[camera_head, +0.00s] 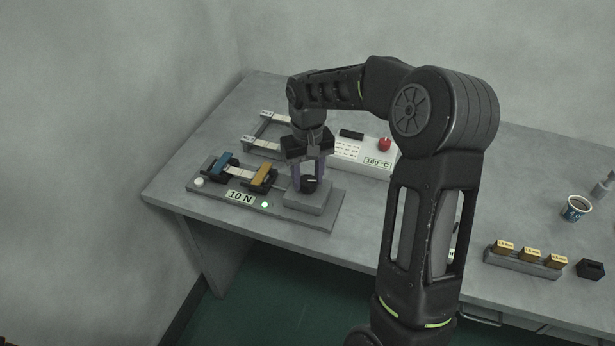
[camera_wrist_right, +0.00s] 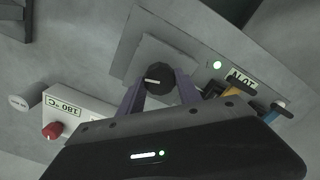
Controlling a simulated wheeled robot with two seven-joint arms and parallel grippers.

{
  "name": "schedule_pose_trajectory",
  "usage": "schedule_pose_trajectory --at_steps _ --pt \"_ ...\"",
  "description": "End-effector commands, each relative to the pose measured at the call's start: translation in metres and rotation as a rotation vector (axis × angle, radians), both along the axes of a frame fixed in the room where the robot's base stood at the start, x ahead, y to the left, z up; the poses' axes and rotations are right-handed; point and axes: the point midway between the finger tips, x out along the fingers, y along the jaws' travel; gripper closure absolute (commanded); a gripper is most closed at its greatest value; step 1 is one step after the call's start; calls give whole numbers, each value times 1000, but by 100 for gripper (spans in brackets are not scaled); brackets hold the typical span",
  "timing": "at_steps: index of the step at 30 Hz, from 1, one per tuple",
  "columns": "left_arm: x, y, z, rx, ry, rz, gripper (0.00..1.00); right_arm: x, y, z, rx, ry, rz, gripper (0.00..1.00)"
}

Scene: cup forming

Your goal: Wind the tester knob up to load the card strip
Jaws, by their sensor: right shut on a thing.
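The tester (camera_head: 330,222) is a grey plate near the table's left front edge. Its round black knob (camera_head: 309,184) has a white mark and sits on a grey block; it also shows in the right wrist view (camera_wrist_right: 158,78). My right gripper (camera_head: 309,180) points down from above, its purple fingers shut on the knob's sides; the fingers also show in the right wrist view (camera_wrist_right: 160,95). The card strip (camera_head: 241,172) is pale and spans between a blue clamp (camera_head: 222,160) and an orange clamp (camera_head: 261,177). My left gripper is not in view.
Behind the tester are a grey frame rack (camera_head: 262,128) and a white box (camera_head: 362,155) with a red knob and a 180 °C label. At right stand a cup (camera_head: 575,208), a block holder (camera_head: 522,262) and a black block (camera_head: 590,269).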

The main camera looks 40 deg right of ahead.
Motion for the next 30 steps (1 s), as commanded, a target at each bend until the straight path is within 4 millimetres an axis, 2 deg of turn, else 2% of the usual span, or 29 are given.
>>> schedule_pose_trajectory --at_steps 1,9,19,23,30 --pt "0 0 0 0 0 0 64 0 0 0 0 -1 0 58" --pt "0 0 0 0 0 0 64 0 0 0 0 -1 1 37" --pt "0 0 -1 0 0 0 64 0 0 4 0 -1 1 37" --pt "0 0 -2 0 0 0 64 1 0 18 -1 -4 0 37" --pt "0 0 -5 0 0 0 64 1 0 57 -1 -4 2 37"
